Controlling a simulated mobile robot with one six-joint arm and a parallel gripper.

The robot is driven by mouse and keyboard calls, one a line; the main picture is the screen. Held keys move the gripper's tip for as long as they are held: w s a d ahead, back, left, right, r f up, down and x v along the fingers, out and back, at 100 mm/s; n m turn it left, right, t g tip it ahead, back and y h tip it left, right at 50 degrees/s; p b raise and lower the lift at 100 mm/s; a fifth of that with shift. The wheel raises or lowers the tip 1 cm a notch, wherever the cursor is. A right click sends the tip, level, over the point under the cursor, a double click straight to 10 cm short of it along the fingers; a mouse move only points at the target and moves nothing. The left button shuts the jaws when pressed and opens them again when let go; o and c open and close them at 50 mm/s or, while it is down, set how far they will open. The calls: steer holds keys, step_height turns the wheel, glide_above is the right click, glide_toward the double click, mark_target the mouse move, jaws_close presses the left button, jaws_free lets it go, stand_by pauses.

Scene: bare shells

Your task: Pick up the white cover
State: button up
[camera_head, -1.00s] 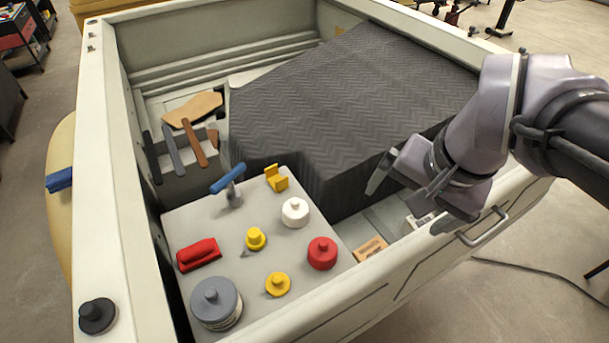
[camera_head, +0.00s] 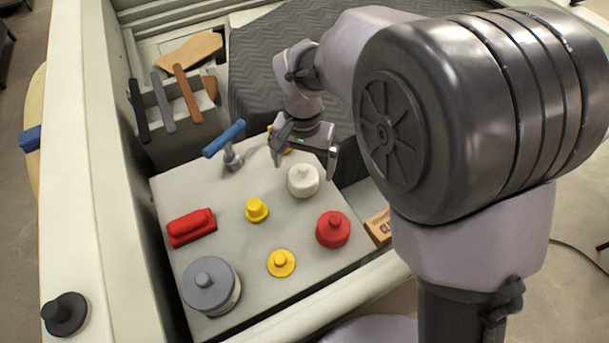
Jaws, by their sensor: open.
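The white cover (camera_head: 303,181) is a small round lid with a knob on top. It stands upright on the light grey platform (camera_head: 225,275), toward its right side. My gripper (camera_head: 303,165) is open and points down just above and behind the white cover. Its fingers show to the left and right of the cover's top edge in the picture. Nothing is held. I cannot tell exactly how high the fingertips are above it.
On the platform stand a red knobbed cover (camera_head: 333,230), yellow pieces (camera_head: 257,210) and (camera_head: 281,263), a grey round cover (camera_head: 210,285), a red block (camera_head: 191,227) and a blue-handled tool (camera_head: 224,139). A dark quilted blanket (camera_head: 262,60) lies behind. My arm hides the right side.

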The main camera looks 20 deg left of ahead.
mark_target(303, 175)
step_height(303, 175, down, 4)
steer(key=shift+f+b, duration=0.25)
steer(key=shift+b, duration=0.65)
steer(key=shift+r, duration=0.15)
steer(key=shift+c, duration=0.2)
steer(key=c, duration=1.4)
